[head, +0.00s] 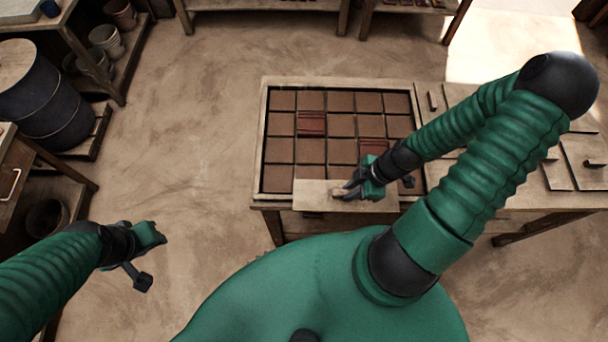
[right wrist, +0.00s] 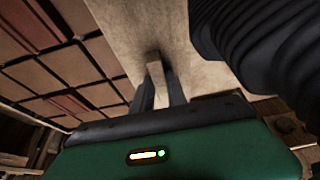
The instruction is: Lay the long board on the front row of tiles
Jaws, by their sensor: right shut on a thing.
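My right gripper (head: 348,190) is shut on the board's small raised handle, which shows between the fingers in the right wrist view. I cannot tell whether the board rests on the tiles or is slightly above them. My left gripper (head: 146,262) is empty, away from the table over the floor, its fingers apart.
The tiles sit in a wooden frame (head: 263,130) on a table; a few are redder (head: 312,124). More boards with handles (head: 577,160) lie on the table to the right. A dark barrel (head: 45,105) and shelves stand at left. The floor between is clear.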

